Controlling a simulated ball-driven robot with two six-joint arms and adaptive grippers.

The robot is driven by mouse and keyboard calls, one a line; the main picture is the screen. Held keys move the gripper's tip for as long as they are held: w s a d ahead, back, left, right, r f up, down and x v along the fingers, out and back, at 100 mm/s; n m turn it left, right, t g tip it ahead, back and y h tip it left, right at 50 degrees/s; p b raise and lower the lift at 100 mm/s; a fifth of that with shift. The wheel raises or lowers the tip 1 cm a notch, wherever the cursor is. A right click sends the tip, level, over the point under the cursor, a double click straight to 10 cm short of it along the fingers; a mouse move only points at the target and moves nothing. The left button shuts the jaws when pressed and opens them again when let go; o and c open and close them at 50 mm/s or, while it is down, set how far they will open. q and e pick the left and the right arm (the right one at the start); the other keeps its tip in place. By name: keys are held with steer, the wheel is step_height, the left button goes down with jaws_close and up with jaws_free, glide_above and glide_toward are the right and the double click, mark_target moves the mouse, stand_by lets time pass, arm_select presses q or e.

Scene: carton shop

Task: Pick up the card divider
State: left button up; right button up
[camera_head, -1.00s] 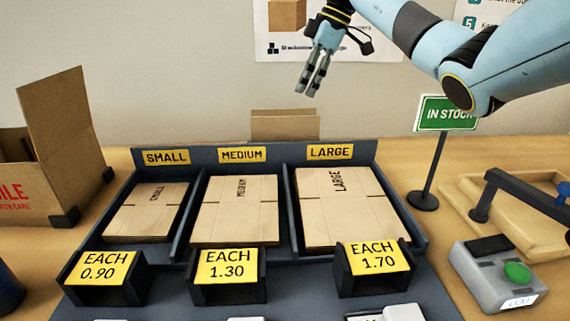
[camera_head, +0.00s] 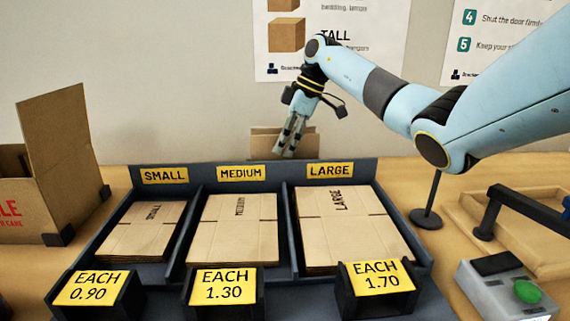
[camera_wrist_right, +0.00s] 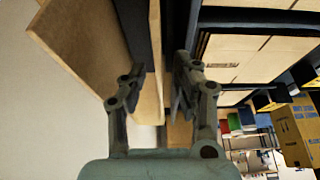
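A brown card piece, which looks like the card divider (camera_head: 308,146), stands upright behind the middle of the carton tray in the head view. My right gripper (camera_head: 285,153) points down over it and hides part of it. In the right wrist view my right gripper (camera_wrist_right: 157,78) has its fingers apart, with a brown card edge (camera_wrist_right: 151,102) showing between them. I cannot tell whether either finger touches it. A wider brown panel (camera_wrist_right: 85,35) lies just left of the fingers. My left gripper is not in view.
The dark carton tray (camera_head: 283,245) holds flat small, medium and large cartons in front of the card. An open box (camera_head: 62,140) stands at left. A sign post (camera_head: 432,195) and a grey device with a green button (camera_head: 505,290) are at right.

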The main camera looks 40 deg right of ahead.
steer(key=shift+f, duration=0.25)
stand_by(0.6)
jaws_close()
